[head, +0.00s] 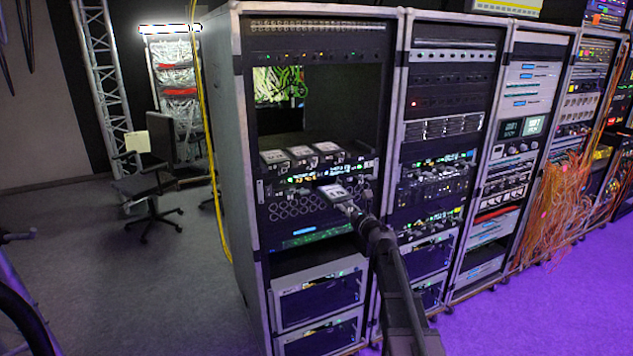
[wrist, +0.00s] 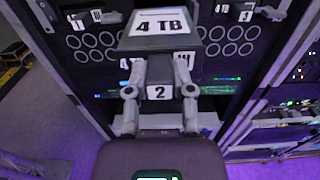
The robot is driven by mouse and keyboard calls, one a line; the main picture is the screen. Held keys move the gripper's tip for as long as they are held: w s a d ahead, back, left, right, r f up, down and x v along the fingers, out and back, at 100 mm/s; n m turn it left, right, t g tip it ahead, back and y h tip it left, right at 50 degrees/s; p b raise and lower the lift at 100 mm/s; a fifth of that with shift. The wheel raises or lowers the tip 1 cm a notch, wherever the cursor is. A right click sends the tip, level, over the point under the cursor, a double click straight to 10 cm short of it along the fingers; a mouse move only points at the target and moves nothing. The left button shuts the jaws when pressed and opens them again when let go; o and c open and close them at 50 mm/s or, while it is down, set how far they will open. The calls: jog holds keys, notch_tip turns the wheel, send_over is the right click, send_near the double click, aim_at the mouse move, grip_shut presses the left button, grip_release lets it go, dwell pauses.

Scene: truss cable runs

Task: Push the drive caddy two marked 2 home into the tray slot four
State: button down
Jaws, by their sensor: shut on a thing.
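Drive caddy two (wrist: 157,92) is a grey block with a white "2" label on its near face and a "4 TB" label on top. My gripper (wrist: 160,80) is shut on it, with one finger at each side. In the head view the caddy (head: 333,191) is held in front of the tray unit (head: 290,210), which has round vent holes. In the wrist view the tray front (wrist: 95,45) lies behind the caddy. The caddy covers part of that front, with small labels beside it, one seeming to read 4. I cannot tell whether the caddy's far end is inside slot four.
Three more caddies (head: 300,154) stand in a row on the unit above. Other small labelled fronts (wrist: 78,25) flank the held caddy. The rack's left side panel (head: 236,180) and a neighbouring rack (head: 440,130) border the space.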

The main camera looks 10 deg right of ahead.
jog(key=shift+d+r+p, duration=0.35)
jog(key=shift+d, duration=0.1)
jog(key=d+r+p, duration=0.4)
jog(key=d+r, duration=0.1)
jog(key=d, duration=0.2)
jog(key=w+d+r+p, duration=0.1)
jog(key=d+r+p, duration=0.3)
jog(key=d, duration=0.4)
jog(key=shift+w+r+p, duration=0.25)
jog(key=shift+r+p, duration=0.1)
jog(key=shift+p, duration=0.45)
jog(key=shift+w, duration=0.15)
jog(key=shift+x, duration=2.7)
jog(key=shift+x, duration=2.75)
